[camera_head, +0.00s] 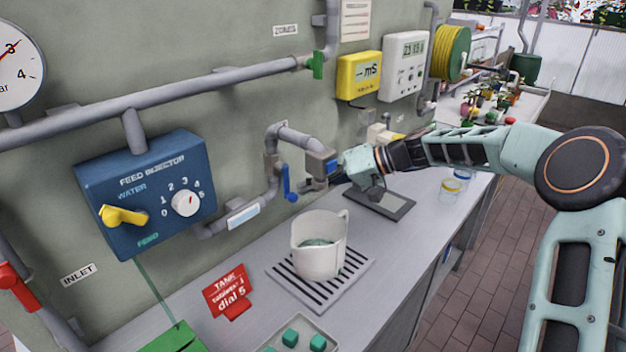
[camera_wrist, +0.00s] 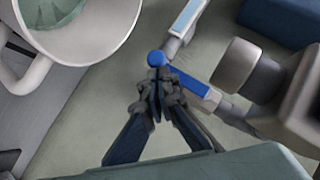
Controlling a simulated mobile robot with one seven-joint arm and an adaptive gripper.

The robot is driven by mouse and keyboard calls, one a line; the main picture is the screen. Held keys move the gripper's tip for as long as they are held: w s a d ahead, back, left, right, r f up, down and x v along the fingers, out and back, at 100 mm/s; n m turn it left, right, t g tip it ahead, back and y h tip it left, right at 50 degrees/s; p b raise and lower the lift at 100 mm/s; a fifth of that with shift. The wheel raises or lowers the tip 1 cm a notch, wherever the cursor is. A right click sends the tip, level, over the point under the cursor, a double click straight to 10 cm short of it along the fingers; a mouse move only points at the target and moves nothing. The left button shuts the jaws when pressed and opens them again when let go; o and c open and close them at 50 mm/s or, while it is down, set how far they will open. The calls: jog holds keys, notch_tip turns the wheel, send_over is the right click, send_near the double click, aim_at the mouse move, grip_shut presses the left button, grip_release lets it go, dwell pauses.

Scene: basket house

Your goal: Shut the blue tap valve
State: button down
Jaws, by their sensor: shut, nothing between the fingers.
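The blue tap valve has a blue lever (camera_head: 287,183) that hangs down, slightly tilted, beside the grey pipe under the bent pipe loop. In the wrist view the lever (camera_wrist: 192,82) ends in a round knob. My gripper (camera_wrist: 157,82) has its dark fingertips together, with nothing held, right at the lever near its knob. They overlap the lever in the picture; I cannot tell whether they touch it. In the head view my gripper comes in from the right at the pipe outlet, and its fingertips are hard to make out.
A white jug (camera_head: 319,246) stands on a slotted drain grate (camera_head: 352,277) just below the tap; its rim (camera_wrist: 128,22) is close in the wrist view. A blue feed injector box (camera_head: 122,222) with a yellow handle hangs at left. A dark scale (camera_head: 397,208) lies under my arm.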

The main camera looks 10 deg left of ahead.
aim_at(294, 197)
jog(key=shift+s+a+f+m+g+y+b, duration=0.2)
jog(key=shift+s+f+m+g+y+b, duration=0.1)
jog(key=shift+s+m+g+y+b, duration=0.25)
dwell(0.9)
jog(key=shift+s+a+f+m+g+y+b, duration=0.2)
jog(key=shift+s+m+g+y+b, duration=0.1)
jog(key=shift+m+y, duration=0.25)
jog(key=shift+s+a+f+m+g+y+b, duration=0.15)
jog(key=shift+m+g+y+b, duration=0.1)
jog(key=shift+m+y, duration=0.2)
jog(key=m+y, duration=0.1)
jog(key=s+m+y+b, duration=0.1)
jog(key=s+a+m+g+y, duration=0.1)
jog(key=shift+r+m, duration=0.25)
jog(key=shift+a+r+y, duration=0.15)
jog(key=shift+y, duration=0.1)
jog(key=shift+s+a+r+b, duration=0.2)
jog(key=shift+s+b, duration=0.05)
jog(key=shift+s, duration=0.1)
jog(key=shift+s+a+r+b, duration=0.15)
jog(key=shift+s+r+b, duration=0.1)
jog(key=shift+s, duration=0.2)
jog(key=shift+s+a+r+m, duration=0.1)
jog(key=shift+m, duration=0.2)
dwell(0.4)
